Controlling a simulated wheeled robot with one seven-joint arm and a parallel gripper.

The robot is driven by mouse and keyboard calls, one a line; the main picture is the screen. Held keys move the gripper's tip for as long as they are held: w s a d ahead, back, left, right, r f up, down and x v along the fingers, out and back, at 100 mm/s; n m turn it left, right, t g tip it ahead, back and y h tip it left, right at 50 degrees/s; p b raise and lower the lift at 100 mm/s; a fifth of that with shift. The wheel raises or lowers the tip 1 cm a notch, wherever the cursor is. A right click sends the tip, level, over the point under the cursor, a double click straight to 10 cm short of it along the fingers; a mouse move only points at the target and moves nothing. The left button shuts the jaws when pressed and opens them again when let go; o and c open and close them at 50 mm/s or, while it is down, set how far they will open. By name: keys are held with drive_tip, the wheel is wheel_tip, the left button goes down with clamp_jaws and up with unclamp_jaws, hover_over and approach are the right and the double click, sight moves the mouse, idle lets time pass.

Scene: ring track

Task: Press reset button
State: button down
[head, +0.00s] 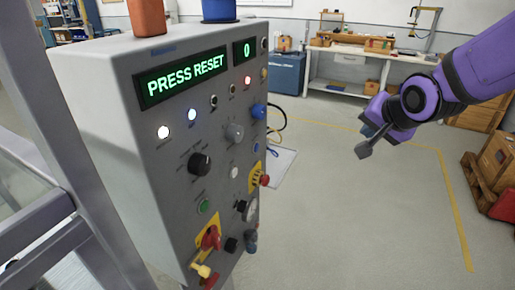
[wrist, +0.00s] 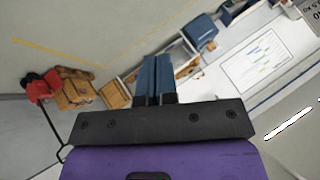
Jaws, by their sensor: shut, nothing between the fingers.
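A grey control panel (head: 100,110) stands at the left in the head view. Its green-lit display (head: 185,76) reads "PRESS RESET", and a smaller display (head: 245,49) reads "0". Labels are too small to read, so I cannot tell which control is reset. My gripper (head: 365,150) is right of the panel, apart from it. In the wrist view its blue fingers (wrist: 155,77) are together and empty.
The panel also has a black knob (head: 199,164), a red rotary switch (head: 211,238) on yellow and a red button (head: 264,180). A metal frame (head: 60,130) stands at the left. A workbench (head: 350,58) is behind; wooden crates (head: 496,160) are at the right. Floor between is clear.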

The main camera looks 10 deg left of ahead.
sight(256, 147)
drive_tip(key=w+a+f+m+y, duration=0.2)
drive_tip(key=a+f, duration=0.4)
drive_tip(key=a, duration=0.1)
drive_tip(key=w+a+f+m+y, duration=0.2)
drive_tip(key=w+a+f, duration=0.1)
drive_tip(key=a+f, duration=0.3)
drive_tip(key=shift+a+f+t, duration=0.4)
drive_tip(key=shift+f, duration=0.05)
drive_tip(key=shift+w, duration=0.15)
drive_tip(key=w+a, duration=0.3)
drive_tip(key=a, duration=0.5)
drive_tip(key=shift+a, duration=0.15)
drive_tip(key=shift+a, duration=0.1)
idle(1.5)
drive_tip(key=shift+w+a, duration=0.1)
drive_tip(key=shift+a, duration=0.15)
